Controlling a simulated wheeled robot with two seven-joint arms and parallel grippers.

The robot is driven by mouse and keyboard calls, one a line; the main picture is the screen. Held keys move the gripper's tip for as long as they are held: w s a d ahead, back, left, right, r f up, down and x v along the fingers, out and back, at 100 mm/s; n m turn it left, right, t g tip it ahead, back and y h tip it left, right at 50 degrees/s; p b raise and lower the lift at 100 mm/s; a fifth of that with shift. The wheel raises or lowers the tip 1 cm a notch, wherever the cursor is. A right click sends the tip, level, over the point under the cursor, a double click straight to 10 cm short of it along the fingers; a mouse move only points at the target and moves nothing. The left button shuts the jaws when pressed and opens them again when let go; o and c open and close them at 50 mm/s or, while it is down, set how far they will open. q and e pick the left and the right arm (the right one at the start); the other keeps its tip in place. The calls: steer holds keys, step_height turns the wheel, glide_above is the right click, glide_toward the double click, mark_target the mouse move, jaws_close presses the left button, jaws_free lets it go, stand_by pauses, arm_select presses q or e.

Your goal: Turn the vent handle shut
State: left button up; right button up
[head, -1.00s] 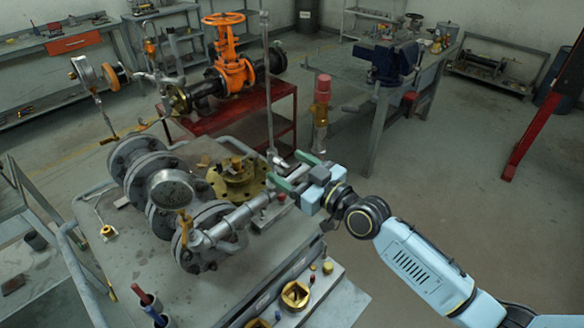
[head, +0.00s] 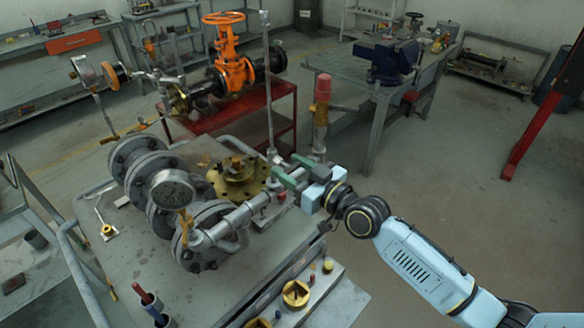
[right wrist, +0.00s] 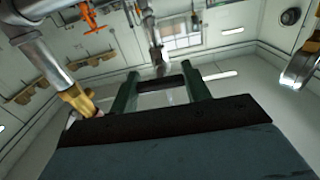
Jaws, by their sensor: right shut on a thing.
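My right gripper (head: 286,168) has its two green fingers at the foot of a thin upright grey rod, just beyond the end of the grey pipe (head: 250,207). It is shut on the vent handle, which is mostly hidden between the fingers. The brass flange (head: 238,182) lies just left of the fingers. My left gripper is not in view.
A pressure gauge (head: 172,190) and large grey flanges (head: 140,160) sit left on the bench. A red-topped brass post (head: 321,100) stands close behind my gripper. The orange valve (head: 232,62) is on a red cart behind.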

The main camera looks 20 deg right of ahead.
steer(key=o, duration=1)
steer(key=shift+c, duration=0.2)
steer(key=b+v, duration=0.2)
steer(key=v, duration=1.1)
steer(key=shift+s, duration=0.2)
